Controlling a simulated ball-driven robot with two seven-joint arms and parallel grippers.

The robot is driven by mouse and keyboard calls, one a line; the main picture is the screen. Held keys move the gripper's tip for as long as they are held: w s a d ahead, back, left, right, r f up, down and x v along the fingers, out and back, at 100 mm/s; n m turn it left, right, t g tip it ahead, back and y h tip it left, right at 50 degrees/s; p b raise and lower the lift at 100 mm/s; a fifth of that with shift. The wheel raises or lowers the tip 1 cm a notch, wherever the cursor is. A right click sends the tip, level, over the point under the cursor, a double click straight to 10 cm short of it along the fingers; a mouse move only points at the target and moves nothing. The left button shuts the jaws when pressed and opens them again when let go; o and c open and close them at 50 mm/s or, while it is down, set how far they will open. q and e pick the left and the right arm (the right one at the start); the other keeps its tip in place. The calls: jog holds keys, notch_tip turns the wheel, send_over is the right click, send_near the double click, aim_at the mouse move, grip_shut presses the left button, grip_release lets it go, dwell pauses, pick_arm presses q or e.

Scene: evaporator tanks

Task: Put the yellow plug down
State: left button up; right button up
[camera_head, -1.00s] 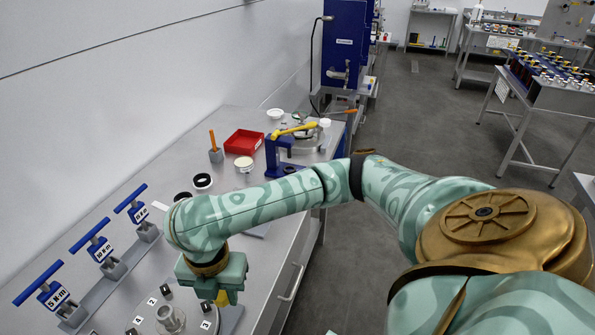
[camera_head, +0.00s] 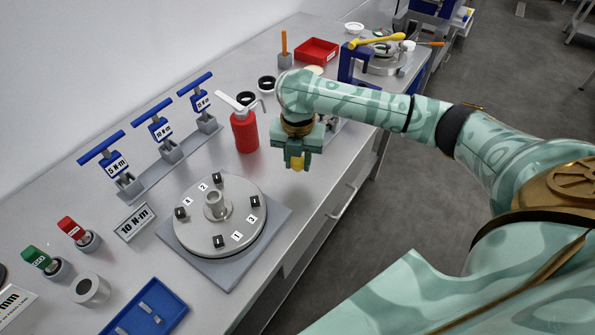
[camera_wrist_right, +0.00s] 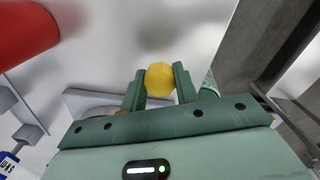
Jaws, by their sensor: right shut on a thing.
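The yellow plug (camera_head: 298,164) is held between the fingertips of my right gripper (camera_head: 297,160), above the steel bench near its front edge. In the right wrist view the plug (camera_wrist_right: 160,79) shows as a yellow many-sided end between the two green fingers of the right gripper (camera_wrist_right: 160,86). The gripper is shut on it. The rest of the plug is hidden by the fingers. The gripper is to the right of the red bottle and beyond the round flange plate. My left gripper is not in view.
The round flange plate (camera_head: 238,225) with numbered black blocks sits on a grey base. A red bottle (camera_head: 244,132) stands behind it. Torque wrenches with blue handles (camera_head: 158,128) stand in a rack. A blue tray (camera_head: 133,312) lies in front. Bare bench (camera_head: 318,190) shows below the gripper.

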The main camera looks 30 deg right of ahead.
aim_at(299, 169)
jog(key=f, duration=0.1)
jog(key=f+b, duration=0.2)
jog(key=f, duration=0.1)
jog(key=shift+w+d, duration=0.25)
jog(key=shift+w, duration=0.05)
jog(key=shift+r, duration=0.1)
jog(key=o, duration=0.9)
jog(key=shift+o, duration=0.2)
notch_tip(299, 169, up, 12)
jog(key=p, duration=0.5)
